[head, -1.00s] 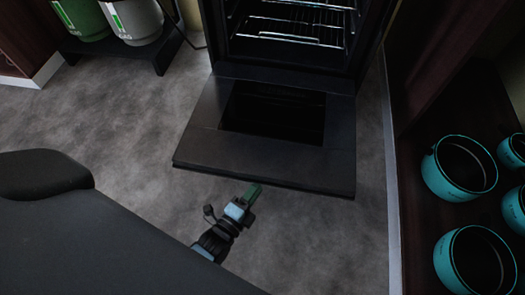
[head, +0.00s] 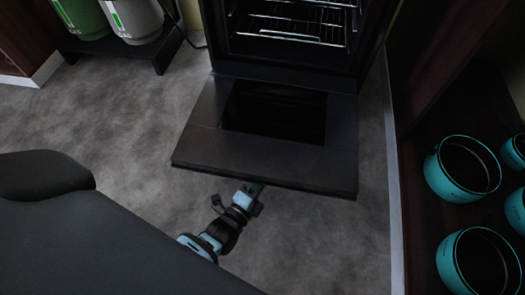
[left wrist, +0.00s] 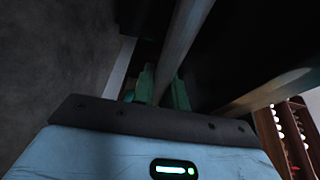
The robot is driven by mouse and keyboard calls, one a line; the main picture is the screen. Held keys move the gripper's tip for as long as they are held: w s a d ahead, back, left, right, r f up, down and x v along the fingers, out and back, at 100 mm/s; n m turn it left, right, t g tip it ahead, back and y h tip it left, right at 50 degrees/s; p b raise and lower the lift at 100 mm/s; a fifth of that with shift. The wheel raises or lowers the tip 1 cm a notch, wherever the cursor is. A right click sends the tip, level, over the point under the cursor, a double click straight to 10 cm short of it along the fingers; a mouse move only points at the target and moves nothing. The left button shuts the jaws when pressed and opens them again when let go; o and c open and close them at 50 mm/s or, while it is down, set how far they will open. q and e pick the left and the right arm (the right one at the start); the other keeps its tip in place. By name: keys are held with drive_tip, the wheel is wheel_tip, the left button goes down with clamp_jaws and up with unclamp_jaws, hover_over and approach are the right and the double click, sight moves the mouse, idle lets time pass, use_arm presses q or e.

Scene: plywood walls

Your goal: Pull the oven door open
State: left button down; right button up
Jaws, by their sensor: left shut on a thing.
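The black oven door (head: 200,140) is folded down, close to level, with its dark window facing up in the head view. The oven (head: 300,30) stands behind it with its cavity exposed. My left gripper (head: 256,187) is at the door's front edge, its fingertips partly hidden under that edge. In the left wrist view its green fingers (left wrist: 162,88) are shut around a long grey bar (left wrist: 188,35), which looks like the door handle. The handle is hidden in the head view. My right gripper is not in view.
Wire racks (head: 290,30) show inside the oven. Teal pots (head: 462,168) stand on a dark shelf at right. A green gas cylinder (head: 82,18) and a white one (head: 135,20) stand on a low black stand (head: 165,55) at back left. Grey floor (head: 120,115) left of the door is clear.

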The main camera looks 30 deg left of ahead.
sight(256, 180)
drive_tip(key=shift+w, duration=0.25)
